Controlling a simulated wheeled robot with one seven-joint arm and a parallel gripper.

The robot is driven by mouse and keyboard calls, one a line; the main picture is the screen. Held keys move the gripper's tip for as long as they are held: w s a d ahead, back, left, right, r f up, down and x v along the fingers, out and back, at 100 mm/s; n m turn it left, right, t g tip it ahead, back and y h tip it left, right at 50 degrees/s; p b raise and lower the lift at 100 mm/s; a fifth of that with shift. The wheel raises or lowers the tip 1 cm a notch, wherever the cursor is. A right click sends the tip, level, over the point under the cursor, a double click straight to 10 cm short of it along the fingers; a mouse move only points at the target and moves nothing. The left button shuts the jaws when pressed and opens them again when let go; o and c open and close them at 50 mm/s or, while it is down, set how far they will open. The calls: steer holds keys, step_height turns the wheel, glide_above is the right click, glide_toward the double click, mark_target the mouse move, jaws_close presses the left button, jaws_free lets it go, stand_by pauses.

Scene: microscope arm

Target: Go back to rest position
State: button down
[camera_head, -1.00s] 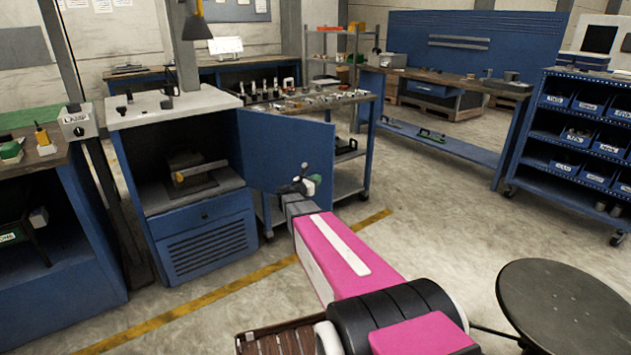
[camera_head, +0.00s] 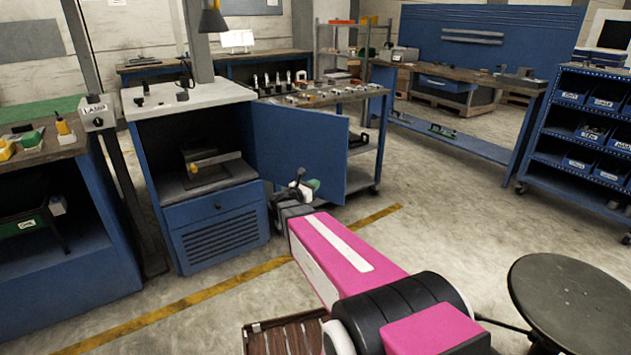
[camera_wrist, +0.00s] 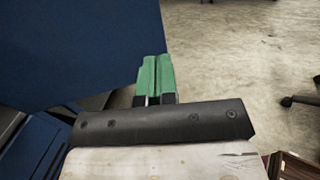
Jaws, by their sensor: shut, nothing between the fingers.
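My gripper (camera_wrist: 156,80) shows in the wrist view with its two green fingers together and nothing between them. In the head view my gripper (camera_head: 304,188) is at the far end of my pink arm, low in front of the open blue door (camera_head: 290,145) of the blue cabinet (camera_head: 205,215). In the wrist view the blue door (camera_wrist: 70,50) fills the upper left, close beside the fingers. From these frames I cannot tell whether they touch.
Inside the cabinet is a device with a metal bar (camera_head: 212,159). A tool trolley (camera_head: 362,160) stands behind the door. A round dark stool (camera_head: 572,305) is at the lower right, and a wooden slatted thing (camera_head: 285,335) is below my arm. Open floor lies right of the door.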

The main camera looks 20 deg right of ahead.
steer(key=w+a+n+t+y, duration=0.3)
steer(key=a+n+t+y, duration=0.6)
steer(key=n, duration=0.9)
steer(key=s+a+f+n+g+y, duration=0.55)
steer(key=n+y, duration=0.25)
steer(key=n, duration=0.6)
steer(key=s+d+f+n+g, duration=0.2)
steer(key=s+n+g, duration=0.4)
steer(key=s, duration=0.3)
steer(key=s+d+f+n+g+h, duration=0.1)
steer(key=s+d+f+n+g, duration=0.2)
steer(key=s+n+g, duration=0.3)
steer(key=s+f+n, duration=0.1)
steer(key=s+n, duration=0.2)
steer(key=s, duration=0.1)
steer(key=shift+s+f+n+g+h, duration=0.25)
steer(key=shift+n+g+h, duration=0.05)
steer(key=shift+g, duration=0.05)
